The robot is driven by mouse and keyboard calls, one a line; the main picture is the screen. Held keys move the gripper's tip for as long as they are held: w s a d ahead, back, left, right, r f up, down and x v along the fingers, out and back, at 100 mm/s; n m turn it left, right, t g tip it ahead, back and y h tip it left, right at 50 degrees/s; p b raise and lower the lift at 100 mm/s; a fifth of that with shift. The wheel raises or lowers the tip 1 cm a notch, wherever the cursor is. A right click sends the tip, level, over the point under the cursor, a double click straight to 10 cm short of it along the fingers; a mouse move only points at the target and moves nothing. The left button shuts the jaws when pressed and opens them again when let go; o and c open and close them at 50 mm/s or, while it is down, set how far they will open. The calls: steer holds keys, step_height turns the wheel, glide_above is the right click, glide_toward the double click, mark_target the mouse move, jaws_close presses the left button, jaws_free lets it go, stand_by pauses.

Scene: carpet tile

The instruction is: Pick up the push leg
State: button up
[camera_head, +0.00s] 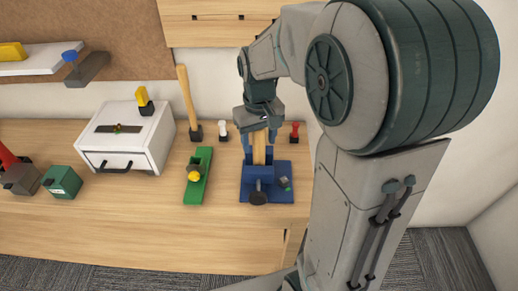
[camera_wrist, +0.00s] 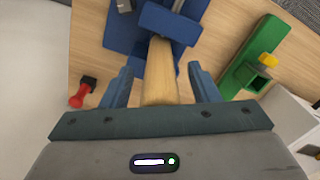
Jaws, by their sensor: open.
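A pale wooden leg (camera_head: 259,151), which I take to be the push leg, is held in a blue vise (camera_head: 283,195) on the wooden workbench. It also shows in the wrist view (camera_wrist: 160,68), running from the vise back under my gripper's palm. My gripper (camera_head: 259,134) is above the far part of the leg. In the wrist view my gripper (camera_wrist: 160,72) is open, with one blue finger on each side of the leg. Gaps show between the leg and both fingers. The leg's far end is hidden by the palm.
A green block tool (camera_head: 196,178) lies left of the vise. A red-handled piece (camera_head: 294,130) and a white-handled piece (camera_head: 223,130) stand near the gripper. A white drawer box (camera_head: 150,150) and an upright wooden handle (camera_head: 187,95) are farther left. The wall is close behind.

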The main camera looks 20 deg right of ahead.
steer(key=c, duration=1.1)
steer(key=shift+o, duration=0.2)
steer(key=shift+r, duration=0.2)
